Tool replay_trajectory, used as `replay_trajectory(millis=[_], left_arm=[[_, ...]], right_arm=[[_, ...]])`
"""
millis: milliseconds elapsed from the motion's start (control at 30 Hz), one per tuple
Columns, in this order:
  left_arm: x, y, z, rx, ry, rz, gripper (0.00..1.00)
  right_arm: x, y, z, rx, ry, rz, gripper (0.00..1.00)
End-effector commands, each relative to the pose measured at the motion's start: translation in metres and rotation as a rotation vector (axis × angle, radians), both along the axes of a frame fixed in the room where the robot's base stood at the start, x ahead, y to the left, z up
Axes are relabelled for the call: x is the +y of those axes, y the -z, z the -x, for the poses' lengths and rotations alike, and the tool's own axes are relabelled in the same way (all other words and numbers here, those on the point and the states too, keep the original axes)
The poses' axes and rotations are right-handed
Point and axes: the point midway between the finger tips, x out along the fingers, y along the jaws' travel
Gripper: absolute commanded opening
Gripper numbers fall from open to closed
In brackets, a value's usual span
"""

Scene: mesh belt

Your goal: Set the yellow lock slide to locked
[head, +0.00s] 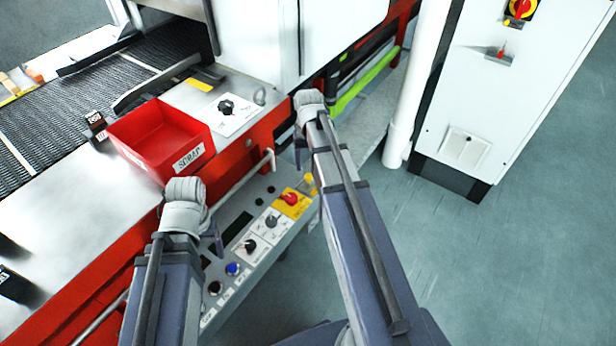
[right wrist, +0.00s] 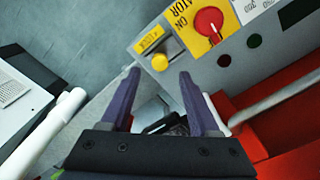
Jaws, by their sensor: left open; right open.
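The yellow lock slide shows in the right wrist view as a round yellow knob (right wrist: 160,62) beside a yellow lettered label (right wrist: 149,40) on the grey control panel. In the head view the slide (head: 309,183) is at the panel's right end, partly hidden by my right arm. Which end of its travel it sits at is unclear. My right gripper (right wrist: 160,73) is open, with its two fingertips on either side of the knob's near edge in the picture; contact cannot be told. My left gripper (head: 216,243) is mostly hidden behind its wrist, over the panel's left part.
A red rotary switch on a yellow plate (head: 290,204) is beside the slide. Several other knobs, including a blue one (head: 233,269), line the panel. A rail (head: 248,178) runs above it. A red scrap bin (head: 160,138) and white pipe (head: 415,90) stand nearby.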

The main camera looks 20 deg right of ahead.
Motion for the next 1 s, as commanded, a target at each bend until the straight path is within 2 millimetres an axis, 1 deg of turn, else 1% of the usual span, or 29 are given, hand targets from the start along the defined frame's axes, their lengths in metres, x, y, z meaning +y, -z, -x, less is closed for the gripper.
replay_trajectory(millis=[33, 200, 300, 433, 700, 767, 1000], left_arm=[[0.0, 0.014, 0.0, 0.0, 0.0, 0.0, 0.79], [0.0, 0.036, 0.0, 0.0, 0.0, 0.0, 0.79], [0.0, 0.045, 0.0, 0.0, 0.001, 0.0, 0.79], [0.0, 0.05, 0.0, 0.0, 0.001, 0.0, 0.79], [0.0, 0.049, 0.0, 0.0, 0.001, 0.0, 0.79], [0.0, 0.049, 0.0, 0.0, 0.001, 0.0, 0.79], [0.0, 0.049, 0.0, 0.0, 0.001, 0.0, 0.79]], right_arm=[[0.0, 0.014, 0.0, 0.0, 0.0, 0.0, 0.62], [0.0, 0.036, 0.0, 0.0, 0.0, 0.0, 0.62], [0.0, 0.045, 0.0, 0.0, 0.0, 0.0, 0.62], [0.0, 0.05, 0.0, 0.0, 0.0, 0.0, 0.62], [0.0, 0.049, 0.0, 0.0, 0.0, 0.0, 0.62], [0.0, 0.049, 0.0, 0.0, 0.0, 0.0, 0.56], [0.0, 0.049, 0.0, 0.0, 0.0, 0.0, 0.29]])
